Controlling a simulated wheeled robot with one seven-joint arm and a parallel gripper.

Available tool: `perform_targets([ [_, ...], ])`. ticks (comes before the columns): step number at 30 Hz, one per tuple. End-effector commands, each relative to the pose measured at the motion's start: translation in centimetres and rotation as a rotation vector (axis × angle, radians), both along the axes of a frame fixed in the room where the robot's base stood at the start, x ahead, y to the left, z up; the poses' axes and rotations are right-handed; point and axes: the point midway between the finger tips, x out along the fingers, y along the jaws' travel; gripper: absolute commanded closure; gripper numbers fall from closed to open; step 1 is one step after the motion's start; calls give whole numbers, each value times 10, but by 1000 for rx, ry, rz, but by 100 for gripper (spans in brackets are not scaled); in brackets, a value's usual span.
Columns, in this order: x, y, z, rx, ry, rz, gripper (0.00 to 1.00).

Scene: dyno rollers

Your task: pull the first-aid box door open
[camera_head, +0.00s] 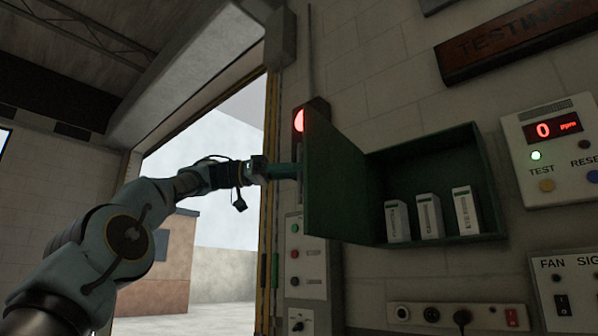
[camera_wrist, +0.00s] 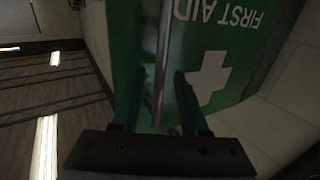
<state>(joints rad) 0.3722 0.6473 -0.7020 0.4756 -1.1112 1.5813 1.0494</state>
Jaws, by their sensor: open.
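The green first-aid box (camera_head: 437,144) is mounted on the wall, and its door (camera_head: 334,190) stands wide open, swung out to the left. Several small white cartons stand inside, such as the rightmost one (camera_head: 465,211). In the wrist view the outer face of the door (camera_wrist: 226,48) shows "FIRST AID" and a white cross, upside down. A thin metal handle (camera_wrist: 163,48) runs between the two fingers of my gripper (camera_wrist: 158,76), which is open around it. In the head view my gripper (camera_head: 287,171) is at the left of the door, its tips partly hidden behind it.
A control panel with buttons (camera_head: 293,255) and a lit red lamp (camera_head: 299,120) are on the wall behind the door. A gas display (camera_head: 557,130), a fan switch panel (camera_head: 570,290) and a socket strip (camera_head: 458,316) sit right and below. An open doorway (camera_head: 215,150) is at left.

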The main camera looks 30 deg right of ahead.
Motion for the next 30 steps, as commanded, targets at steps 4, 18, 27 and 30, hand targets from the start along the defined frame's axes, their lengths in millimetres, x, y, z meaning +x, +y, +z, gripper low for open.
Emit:
perform_targets([
  [4,0,0,0,0,0,0,56],
  [18,43,47,2,-1,1,3,56],
  [27,70,77,1,0,1,1,56],
  [30,72,80,0,1,1,0,56],
])
